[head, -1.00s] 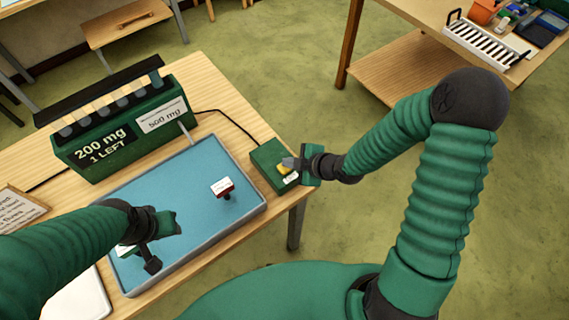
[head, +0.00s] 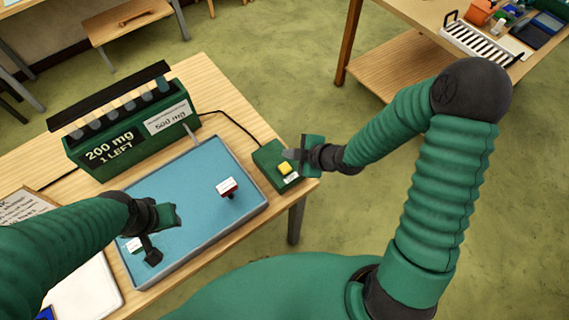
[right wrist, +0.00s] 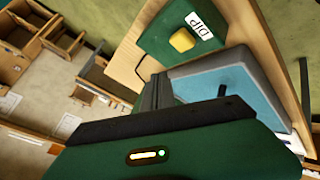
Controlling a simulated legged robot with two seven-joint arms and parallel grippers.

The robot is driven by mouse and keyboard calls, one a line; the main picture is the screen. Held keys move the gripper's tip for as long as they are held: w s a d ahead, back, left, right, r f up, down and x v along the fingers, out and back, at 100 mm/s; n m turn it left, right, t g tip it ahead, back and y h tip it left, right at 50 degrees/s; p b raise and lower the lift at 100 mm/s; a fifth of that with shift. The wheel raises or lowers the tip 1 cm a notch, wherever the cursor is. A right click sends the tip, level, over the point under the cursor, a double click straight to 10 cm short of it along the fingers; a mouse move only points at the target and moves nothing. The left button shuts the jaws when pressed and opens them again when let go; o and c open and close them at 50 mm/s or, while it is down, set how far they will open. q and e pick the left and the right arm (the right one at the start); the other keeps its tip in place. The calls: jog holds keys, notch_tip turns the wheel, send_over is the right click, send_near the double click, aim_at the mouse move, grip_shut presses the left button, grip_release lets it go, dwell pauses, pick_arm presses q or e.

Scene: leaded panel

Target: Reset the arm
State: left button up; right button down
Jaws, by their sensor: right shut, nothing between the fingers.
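My right gripper (head: 290,154) is shut and empty, just above and beside the far edge of a green box (head: 268,158) with a yellow button (head: 285,168). The button shows clear of the fingers. In the right wrist view the yellow button (right wrist: 182,40) sits on the green box beside a label reading DIP. My left gripper (head: 166,228) hangs over the left part of the blue tray (head: 200,185). Its fingers are dark and partly hidden, so I cannot tell whether they are open.
A small red and white tagged piece (head: 228,187) stands in the tray; a white tag (head: 133,244) shows by my left gripper. A green dispenser (head: 130,135) reading "200 mg 1 LEFT" stands behind. A white rack (head: 482,45) is on another table. Floor lies between the tables.

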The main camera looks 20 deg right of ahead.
jog(key=shift+a, duration=0.1)
dwell(0.3)
jog(key=shift+s+d+f, duration=0.15)
jog(key=shift+d+f, duration=0.05)
jog(key=s+d+m+g+h+b, duration=0.2)
jog(key=s+m+b, duration=0.1)
jog(key=s+m, duration=0.4)
jog(key=s+d+m+g+h+b, duration=0.2)
jog(key=s+m+g+b, duration=0.1)
jog(key=s+m, duration=0.3)
jog(key=shift+s+r+m+h+b, duration=0.35)
jog(key=shift+r+m+h+b, duration=0.1)
jog(key=shift+m, duration=0.75)
jog(key=shift+s+a, duration=0.1)
jog(key=shift+a, duration=0.15)
dwell(4.7)
